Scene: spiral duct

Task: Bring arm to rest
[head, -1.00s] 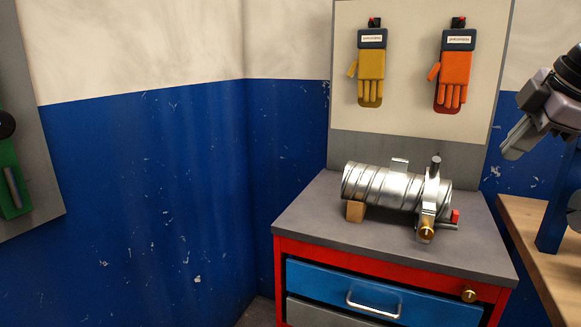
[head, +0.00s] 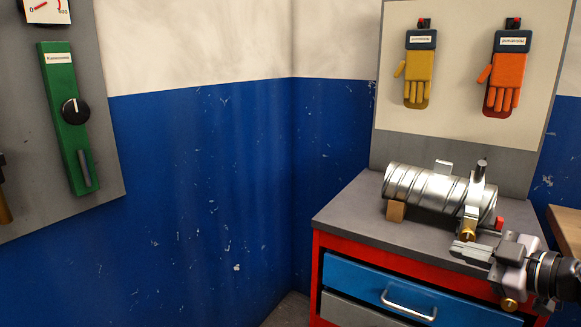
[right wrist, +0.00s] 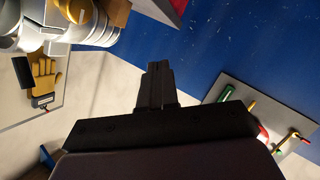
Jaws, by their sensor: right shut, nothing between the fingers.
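My right gripper (head: 462,250) is shut and empty. In the head view it points left, in front of the cabinet's right front part, just below the brass knob of the spiral duct's clamp. In the right wrist view its closed fingers (right wrist: 156,88) show dark against the blue and white wall. The silver spiral duct (head: 425,188) lies on the cabinet top (head: 350,208), with a wooden block (head: 396,211) under its left end. It also shows at the upper left of the right wrist view (right wrist: 95,25). My left gripper is in neither view.
The red cabinet has a blue drawer (head: 375,285) with a metal handle. A yellow glove (head: 418,80) and an orange glove (head: 504,85) hang on a board behind. A grey panel with a green switch unit (head: 65,120) is at left. A wooden bench edge (head: 566,235) stands at right.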

